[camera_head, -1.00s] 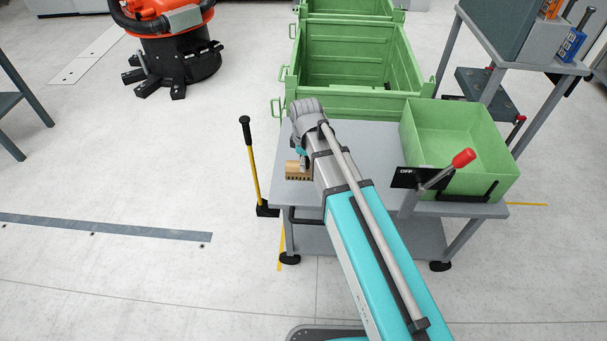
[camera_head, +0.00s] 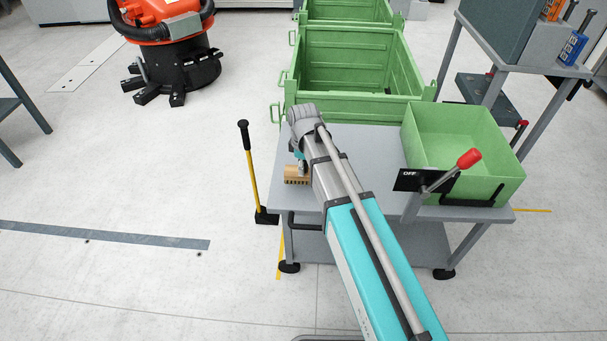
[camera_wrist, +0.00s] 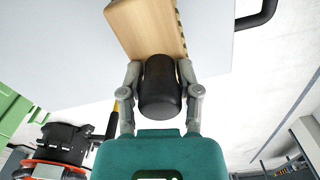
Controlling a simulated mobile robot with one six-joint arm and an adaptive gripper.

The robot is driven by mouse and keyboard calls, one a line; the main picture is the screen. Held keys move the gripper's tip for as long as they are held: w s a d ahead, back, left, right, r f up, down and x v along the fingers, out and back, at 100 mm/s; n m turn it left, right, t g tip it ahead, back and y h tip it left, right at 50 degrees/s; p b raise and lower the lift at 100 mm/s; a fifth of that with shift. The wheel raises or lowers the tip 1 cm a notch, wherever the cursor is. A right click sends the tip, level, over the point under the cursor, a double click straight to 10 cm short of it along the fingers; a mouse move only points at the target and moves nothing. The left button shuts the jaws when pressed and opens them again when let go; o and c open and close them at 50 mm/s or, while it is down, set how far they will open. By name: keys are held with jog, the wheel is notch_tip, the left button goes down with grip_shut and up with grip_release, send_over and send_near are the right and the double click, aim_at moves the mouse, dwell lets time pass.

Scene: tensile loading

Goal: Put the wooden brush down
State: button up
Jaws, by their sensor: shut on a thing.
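The wooden brush (camera_head: 297,174) is a light brown block with dark bristles along its edge. In the head view it is at the left end of the grey table (camera_head: 375,150), below the end of my arm. In the wrist view the brush (camera_wrist: 148,26) is at the top, over the pale tabletop (camera_wrist: 60,55). My gripper (camera_wrist: 158,70) is shut on the brush, its grey fingers on either side of a dark rounded part. In the head view my wrist partly hides the brush. I cannot tell whether the brush touches the tabletop.
Larger green crates (camera_head: 355,65) are behind. A yellow-handled tool (camera_head: 252,175) stands at the table's left edge. The table's middle is mostly clear.

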jog(key=shift+w+f+b, duration=0.15)
jog(key=shift+f+b, duration=1.25)
jog(key=shift+f, duration=0.3)
jog(key=shift+f, duration=0.1)
jog(key=o, duration=1)
notch_tip(320, 180, up, 12)
jog(key=p, duration=1.2)
